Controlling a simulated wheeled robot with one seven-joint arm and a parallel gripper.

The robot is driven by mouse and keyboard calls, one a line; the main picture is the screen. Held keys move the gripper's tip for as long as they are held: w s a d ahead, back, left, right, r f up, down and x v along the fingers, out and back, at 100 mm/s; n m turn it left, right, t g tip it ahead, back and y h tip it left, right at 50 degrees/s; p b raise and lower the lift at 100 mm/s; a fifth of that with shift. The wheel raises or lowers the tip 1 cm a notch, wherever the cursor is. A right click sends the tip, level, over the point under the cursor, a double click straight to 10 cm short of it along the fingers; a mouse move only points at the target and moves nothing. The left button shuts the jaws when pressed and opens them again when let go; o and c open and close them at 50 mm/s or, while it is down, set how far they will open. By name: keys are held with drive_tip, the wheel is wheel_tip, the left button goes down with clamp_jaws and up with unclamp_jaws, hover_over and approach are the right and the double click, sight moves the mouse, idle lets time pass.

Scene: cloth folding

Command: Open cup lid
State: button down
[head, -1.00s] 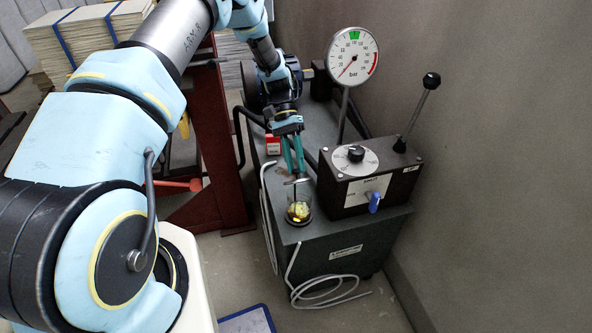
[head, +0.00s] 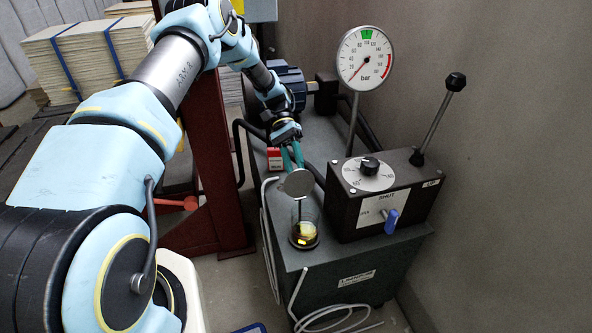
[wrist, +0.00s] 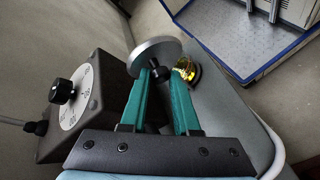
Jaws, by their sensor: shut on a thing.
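A clear glass cup (head: 304,236) with something yellow inside stands on the dark grey cabinet top. Its round grey lid (head: 297,183) is above it, apart from the rim and tilted, with a flat face toward the head camera. A thin dark upright rod shows between lid and cup. My gripper (head: 292,160) has teal fingers and is shut on the lid from behind; the exact grip is partly hidden. In the wrist view the lid (wrist: 157,50) is at the fingertips (wrist: 160,78), a dark knob shows between the fingers, and the yellow contents of the cup (wrist: 187,69) show just beyond.
A black control box (head: 385,195) with a dial and lever stands right of the cup. A pressure gauge (head: 365,58) rises behind it. A small red box (head: 274,158) sits left of my gripper. A pale hose (head: 298,292) hangs over the cabinet's front. A wall closes off the right.

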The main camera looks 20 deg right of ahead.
drive_tip(key=shift+w+a+f, duration=0.25)
drive_tip(key=shift+a+f, duration=0.1)
drive_tip(key=shift+f, duration=0.2)
drive_tip(key=c, duration=0.7)
unclamp_jaws()
drive_tip(key=shift+r, duration=0.1)
drive_tip(key=shift+o, duration=0.2)
drive_tip(key=shift+d, duration=0.1)
drive_tip(key=shift+d+r, duration=0.15)
drive_tip(key=shift+r, duration=0.05)
